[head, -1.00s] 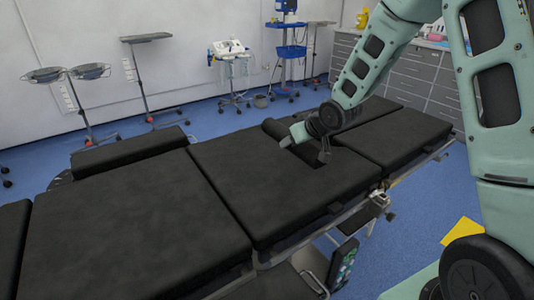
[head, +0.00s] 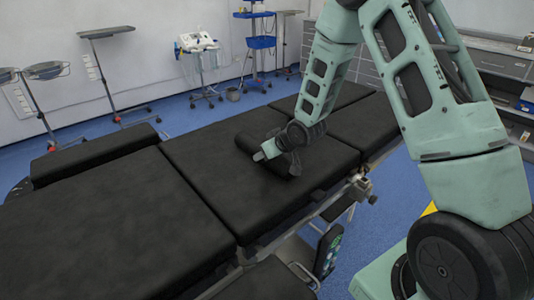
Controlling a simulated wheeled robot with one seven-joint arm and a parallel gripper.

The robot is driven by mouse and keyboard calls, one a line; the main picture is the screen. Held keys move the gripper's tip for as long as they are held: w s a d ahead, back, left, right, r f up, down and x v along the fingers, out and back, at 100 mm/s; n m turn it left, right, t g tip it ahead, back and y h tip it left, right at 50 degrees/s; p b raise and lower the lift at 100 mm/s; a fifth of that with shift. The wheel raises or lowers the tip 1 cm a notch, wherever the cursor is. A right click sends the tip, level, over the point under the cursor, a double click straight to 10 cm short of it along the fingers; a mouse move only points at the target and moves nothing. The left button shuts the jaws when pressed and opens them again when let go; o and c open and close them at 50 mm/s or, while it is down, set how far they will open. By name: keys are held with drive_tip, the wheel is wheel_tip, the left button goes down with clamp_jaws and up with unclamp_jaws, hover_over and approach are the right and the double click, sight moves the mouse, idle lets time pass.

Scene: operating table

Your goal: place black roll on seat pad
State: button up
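The black roll (head: 246,144) is a short dark cylinder over the middle to far part of the seat pad (head: 215,190), the flat black cushion in the middle of the operating table. My gripper (head: 278,159) reaches down from the right with a finger on each side of the roll and appears shut on it. The pale left finger shows; the wrist and the dark right finger hide part of the roll. I cannot tell whether the roll touches the pad or hangs just above it.
A black side cushion (head: 95,152) lies along the table's far left edge. More black pads continue at left front (head: 90,225) and right rear (head: 345,95). Wheeled stands and a blue cart (head: 261,43) are by the wall. A rail clamp (head: 361,188) projects from the near side.

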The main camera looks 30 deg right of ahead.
drive_tip(key=shift+f, duration=0.15)
drive_tip(key=o, duration=1.1)
